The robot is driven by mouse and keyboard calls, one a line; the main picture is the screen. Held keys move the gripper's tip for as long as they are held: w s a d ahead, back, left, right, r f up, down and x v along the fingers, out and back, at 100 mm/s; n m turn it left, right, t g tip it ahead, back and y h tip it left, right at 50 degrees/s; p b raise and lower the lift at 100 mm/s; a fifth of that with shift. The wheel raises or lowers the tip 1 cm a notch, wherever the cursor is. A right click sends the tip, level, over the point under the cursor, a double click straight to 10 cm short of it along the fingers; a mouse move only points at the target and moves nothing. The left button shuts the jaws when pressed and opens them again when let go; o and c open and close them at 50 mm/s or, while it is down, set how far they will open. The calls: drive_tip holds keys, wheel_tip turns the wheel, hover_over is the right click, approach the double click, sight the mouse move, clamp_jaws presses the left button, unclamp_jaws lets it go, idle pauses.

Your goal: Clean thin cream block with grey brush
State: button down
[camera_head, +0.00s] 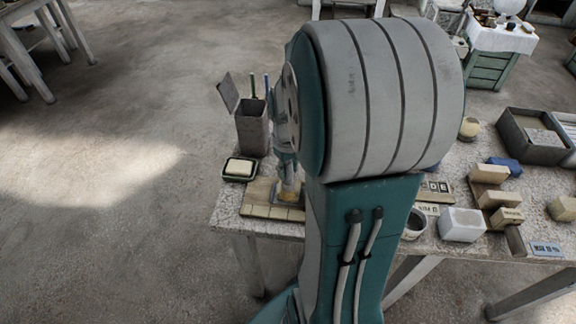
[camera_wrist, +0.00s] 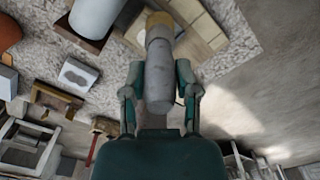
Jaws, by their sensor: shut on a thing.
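My gripper (camera_wrist: 160,74) is shut on the grey brush (camera_wrist: 157,95), with one finger on each side of its thick grey handle. The brush's yellowish end points away from the gripper, over pale cream pieces (camera_wrist: 200,28) on a board. In the head view, the yellowish brush end (camera_head: 289,196) is low at the board with the row of cream blocks (camera_head: 270,211), near the table's left end. I cannot tell whether it touches them, or which piece is the thin cream block. My arm hides much of the gripper and part of the board.
A grey holder (camera_head: 252,128) with upright tools stands behind the board. A black dish (camera_head: 240,168) with a pale block sits at the table's left edge. Blocks, a white box (camera_head: 461,224) and a dark tray (camera_head: 533,136) crowd the right side.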

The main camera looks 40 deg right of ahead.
drive_tip(key=w+d, duration=0.3)
drive_tip(key=shift+d, duration=0.35)
idle(0.5)
drive_tip(key=shift+s+a, duration=0.75)
drive_tip(key=shift+a, duration=0.2)
drive_tip(key=shift+s+a, duration=0.75)
drive_tip(key=shift+a, duration=0.15)
drive_tip(key=w+d, duration=0.3)
drive_tip(key=shift+w+d, duration=0.1)
drive_tip(key=shift+d, duration=0.3)
